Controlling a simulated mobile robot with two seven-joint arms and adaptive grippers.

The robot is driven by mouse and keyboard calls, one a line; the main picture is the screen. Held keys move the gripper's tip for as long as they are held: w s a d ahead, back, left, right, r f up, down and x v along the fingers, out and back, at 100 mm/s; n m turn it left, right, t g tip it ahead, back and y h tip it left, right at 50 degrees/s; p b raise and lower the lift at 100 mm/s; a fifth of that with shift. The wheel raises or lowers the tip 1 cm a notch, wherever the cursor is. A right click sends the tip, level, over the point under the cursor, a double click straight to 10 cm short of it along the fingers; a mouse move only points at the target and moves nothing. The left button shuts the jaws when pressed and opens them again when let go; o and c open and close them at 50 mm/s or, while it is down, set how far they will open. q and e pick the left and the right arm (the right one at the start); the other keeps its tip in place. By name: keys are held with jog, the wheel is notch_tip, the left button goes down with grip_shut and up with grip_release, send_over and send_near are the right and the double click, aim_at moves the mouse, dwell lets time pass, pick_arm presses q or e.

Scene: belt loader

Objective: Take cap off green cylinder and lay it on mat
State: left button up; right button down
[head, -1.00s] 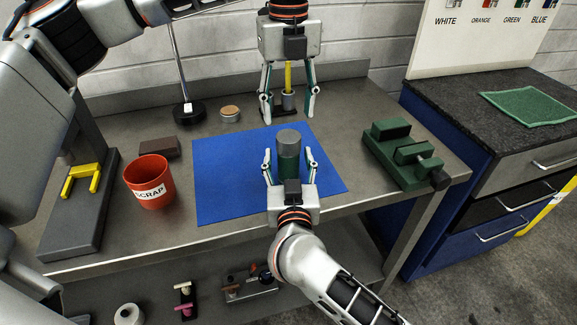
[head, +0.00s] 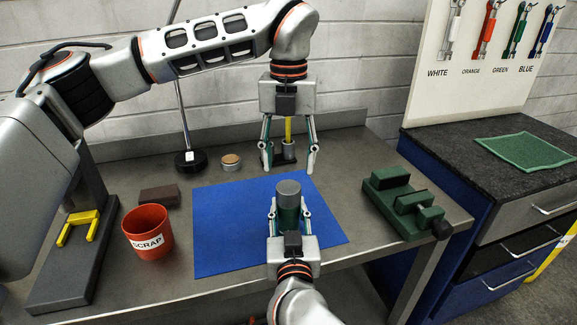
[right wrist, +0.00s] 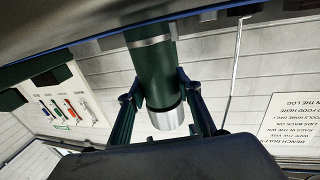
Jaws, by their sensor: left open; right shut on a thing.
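The green cylinder (head: 288,216) is upright over the front part of the blue mat (head: 225,215), with a grey cap (head: 288,187) on top. My right gripper (head: 289,215) is shut on the cylinder's sides from the front. Its lower end is hidden in the head view, so I cannot tell whether it touches the mat. The upside-down right wrist view shows the green body (right wrist: 154,78) between the fingers and the shiny cap (right wrist: 166,118) at its end. My left gripper (head: 289,167) is open, pointing down, empty, just above and behind the cap in the picture.
A red SCRAP cup (head: 148,232) and a brown block (head: 159,195) stand left of the mat. A round tin (head: 230,162), a lamp base (head: 190,162) and a yellow-handled item (head: 288,131) are behind. A green vise (head: 405,203) is at right. The mat's left half is clear.

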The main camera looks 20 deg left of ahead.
aim_at(288, 187)
pick_arm(q)
jog(key=m, duration=0.3)
jog(key=shift+m, duration=0.3)
jog(key=m, duration=2.7)
jog(key=shift+m, duration=0.3)
jog(key=shift+f, duration=4)
